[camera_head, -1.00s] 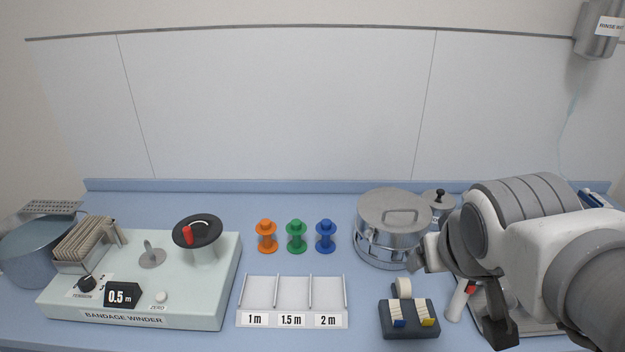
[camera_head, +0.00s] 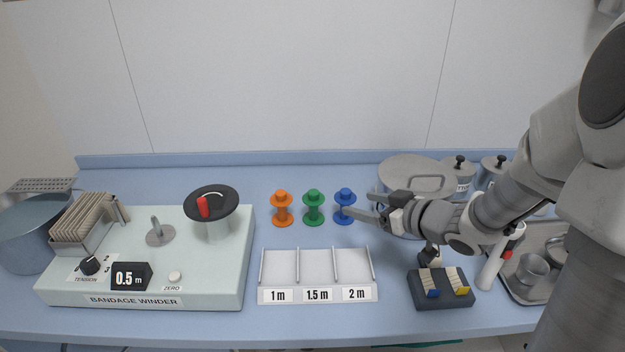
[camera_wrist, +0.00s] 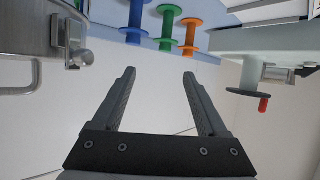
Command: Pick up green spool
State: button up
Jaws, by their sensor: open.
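The green spool (camera_head: 313,208) stands upright on the blue counter between the orange spool (camera_head: 282,209) on its left and the blue spool (camera_head: 345,206) on its right. My gripper (camera_head: 364,212) is open and empty, just right of the blue spool in the head view, with its fingers pointing left. In the wrist view the open fingers (camera_wrist: 158,85) have nothing between them. The green spool (camera_wrist: 169,28) shows there beyond the fingertips, between the blue spool (camera_wrist: 135,22) and the orange spool (camera_wrist: 191,36).
A steel drum (camera_head: 398,172) stands behind my gripper. The bandage winder (camera_head: 130,270) fills the left side. A labelled three-slot tray (camera_head: 316,293) lies in front of the spools. A dark block with clips (camera_head: 441,291) and a metal tray (camera_head: 545,285) are at right.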

aim_at(317, 197)
jog(key=b+x, duration=0.1)
jog(key=x, duration=0.3)
jog(key=b+x, duration=0.1)
jog(key=x, duration=0.3)
jog(key=b+x, duration=0.1)
jog(key=x, duration=0.3)
jog(key=shift+s+a+f, duration=0.1)
jog(key=shift+a+f, duration=0.05)
jog(key=shift+a, duration=0.3)
jog(key=b+x, duration=0.1)
jog(key=x, duration=0.3)
jog(key=shift+s+a+f, duration=0.1)
jog(key=shift+a+f, duration=0.05)
jog(key=shift+a, duration=0.1)
jog(key=shift+w+a+f+y, duration=0.1)
jog(key=shift+w+a+y, duration=0.1)
jog(key=shift+w+y, duration=0.15)
jog(key=c, duration=1)
jog(key=shift+o, duration=0.2)
